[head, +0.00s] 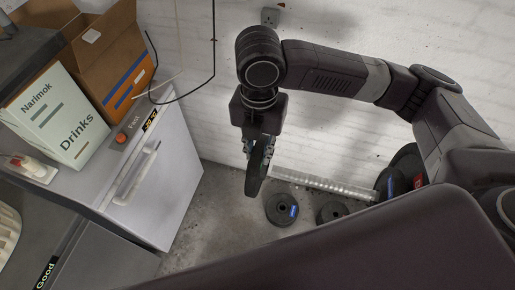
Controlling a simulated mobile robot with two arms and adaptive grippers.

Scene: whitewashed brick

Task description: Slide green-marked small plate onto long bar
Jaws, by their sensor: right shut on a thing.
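My right gripper (260,152) hangs down in the middle of the head view, shut on a dark round plate (255,178). The plate is upright and seen nearly edge-on, above the floor; no green mark shows on it from here. The silvery long bar (325,184) lies along the foot of the brick wall, to the right of the held plate and apart from it. Dark weight plates (388,183) sit at the bar's right end, one with a red mark. My left gripper is not in view.
A blue-marked plate (276,214) and another small dark plate (331,212) lie flat on the concrete floor near the bar. A pale cabinet (165,195) on the left carries a drinks carton (60,120) and an open cardboard box (110,60). A black cable (213,45) hangs down the wall.

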